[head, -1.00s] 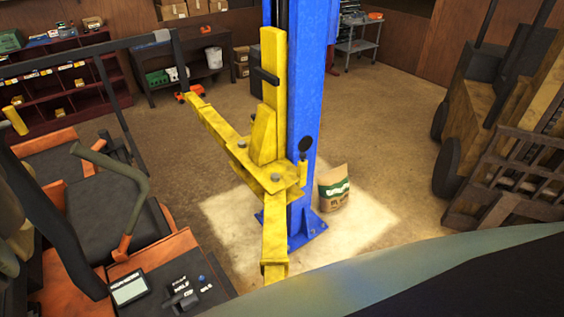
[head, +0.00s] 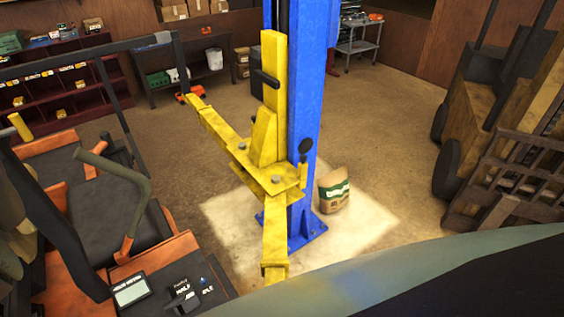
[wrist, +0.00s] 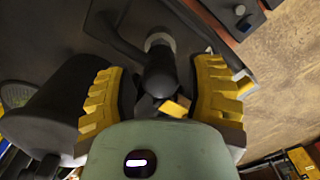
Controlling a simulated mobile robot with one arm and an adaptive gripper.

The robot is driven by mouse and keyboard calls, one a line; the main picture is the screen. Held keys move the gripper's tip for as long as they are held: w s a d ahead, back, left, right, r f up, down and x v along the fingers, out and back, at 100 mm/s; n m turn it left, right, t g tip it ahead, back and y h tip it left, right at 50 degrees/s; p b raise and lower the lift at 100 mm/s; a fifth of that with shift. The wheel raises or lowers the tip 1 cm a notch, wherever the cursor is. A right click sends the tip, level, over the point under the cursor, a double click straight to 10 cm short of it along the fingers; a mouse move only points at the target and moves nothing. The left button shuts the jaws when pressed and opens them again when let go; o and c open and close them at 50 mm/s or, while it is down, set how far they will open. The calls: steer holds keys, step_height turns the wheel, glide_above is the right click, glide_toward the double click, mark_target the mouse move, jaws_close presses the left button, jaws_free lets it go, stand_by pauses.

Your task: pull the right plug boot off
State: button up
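In the wrist view, a dark rounded piece that looks like a plug boot (wrist: 160,76) lies between the fingers of my gripper (wrist: 160,92), with a pale grey ring (wrist: 160,41) at its far end. My gripper's yellow ribbed fingers stand apart on either side of it, with narrow gaps that look clear. I cannot tell whether this is the right boot; no second boot shows clearly. A small yellow piece (wrist: 176,107) shows between the fingers, nearer the palm. In the head view, neither my gripper nor a boot is visible.
In the wrist view, a large black rounded body (wrist: 62,100) lies close left of the fingers; a dark bent bar (wrist: 120,40) runs beside the boot. In the head view, the orange mower (head: 150,262) is at left, near the blue lift post (head: 306,120) and its yellow arms (head: 225,135).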

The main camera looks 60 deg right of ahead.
jaws_close()
